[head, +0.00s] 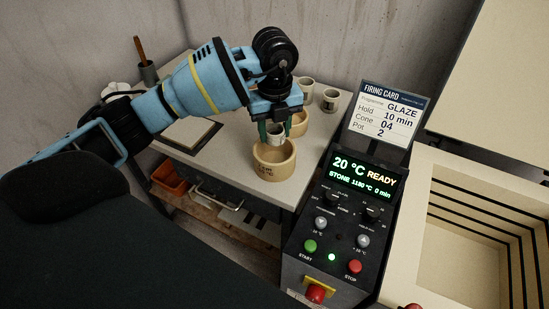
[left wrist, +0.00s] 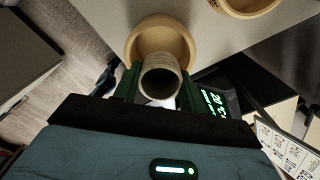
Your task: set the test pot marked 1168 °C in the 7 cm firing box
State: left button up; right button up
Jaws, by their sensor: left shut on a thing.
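My left gripper (head: 276,131) is shut on a small pale test pot (head: 275,139); its fingers grip the pot from both sides. The pot's marking cannot be read. In the left wrist view the pot (left wrist: 160,83) overlaps the near rim of a tan round firing box (left wrist: 142,40). In the head view this firing box (head: 273,169) stands open on the table, with the pot upright at its far rim. The dark lettering on its front is too small to read surely. I cannot tell whether the pot's base is inside the box. My right gripper is not in view.
A second tan box (head: 299,124) stands behind the gripper.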

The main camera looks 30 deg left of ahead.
pick_arm(q)
jog(key=shift+f, duration=4.45)
jog(key=shift+f, duration=0.2)
jog(key=o, duration=0.7)
notch_tip(320, 180, up, 12)
jog(key=shift+r, duration=0.25)
